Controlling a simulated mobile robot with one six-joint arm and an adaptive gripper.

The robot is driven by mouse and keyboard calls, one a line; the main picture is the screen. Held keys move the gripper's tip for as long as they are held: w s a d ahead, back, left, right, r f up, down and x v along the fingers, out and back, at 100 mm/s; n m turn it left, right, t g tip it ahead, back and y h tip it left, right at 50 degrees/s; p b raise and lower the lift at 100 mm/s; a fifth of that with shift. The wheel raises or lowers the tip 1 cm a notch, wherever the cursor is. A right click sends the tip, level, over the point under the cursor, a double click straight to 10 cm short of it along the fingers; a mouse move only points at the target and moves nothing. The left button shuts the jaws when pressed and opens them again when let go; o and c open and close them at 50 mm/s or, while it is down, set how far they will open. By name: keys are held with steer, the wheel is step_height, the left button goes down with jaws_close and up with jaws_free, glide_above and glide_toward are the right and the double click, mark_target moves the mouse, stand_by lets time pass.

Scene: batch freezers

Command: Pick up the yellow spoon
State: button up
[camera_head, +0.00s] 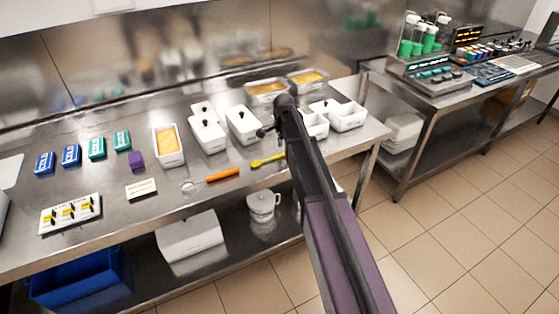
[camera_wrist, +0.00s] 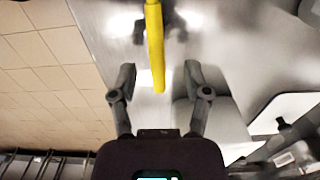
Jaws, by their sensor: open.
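The yellow spoon (camera_head: 267,160) lies on the steel table near its front edge, just left of my arm in the head view. In the wrist view the yellow spoon (camera_wrist: 155,45) runs down from the top edge, its end between my open fingers. My gripper (camera_wrist: 158,78) is open and empty, with a finger on each side of the spoon's line and touching neither side. In the head view my arm hides part of the table, and my fingers are hard to make out there.
A tub with yellow contents (camera_head: 168,146) and small coloured boxes (camera_head: 96,148) sit further left. The table's front edge is close to the spoon.

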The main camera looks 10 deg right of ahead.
steer(key=shift+f+b, duration=0.8)
steer(key=shift+f, duration=0.3)
jaws_close()
